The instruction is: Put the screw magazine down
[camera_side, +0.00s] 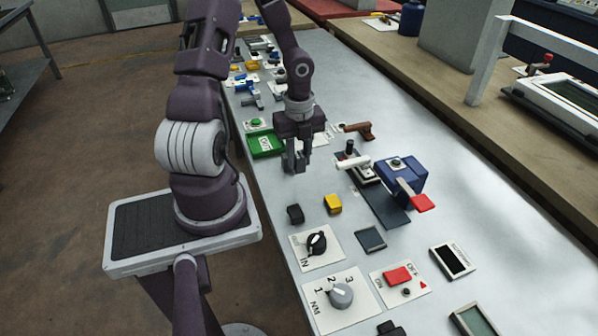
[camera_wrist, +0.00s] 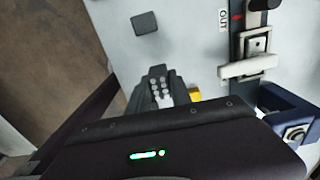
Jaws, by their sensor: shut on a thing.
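My gripper (camera_side: 296,160) hangs above the grey bench top. Its fingers are shut on the screw magazine (camera_wrist: 158,86), a small dark grey block with several pale round dots. In the side view the magazine is hard to tell apart from the dark fingers. In the wrist view the block shows past the edge of my dark wrist housing, with bare bench around it. I cannot tell its exact height, but it seems to be held clear of the surface.
A black cube (camera_side: 295,213) and a yellow block (camera_side: 333,203) lie in front of my gripper. A green bin (camera_side: 266,144) stands to its left. A fixture with a white bar (camera_side: 352,164) and a blue block (camera_side: 402,174) stand to its right.

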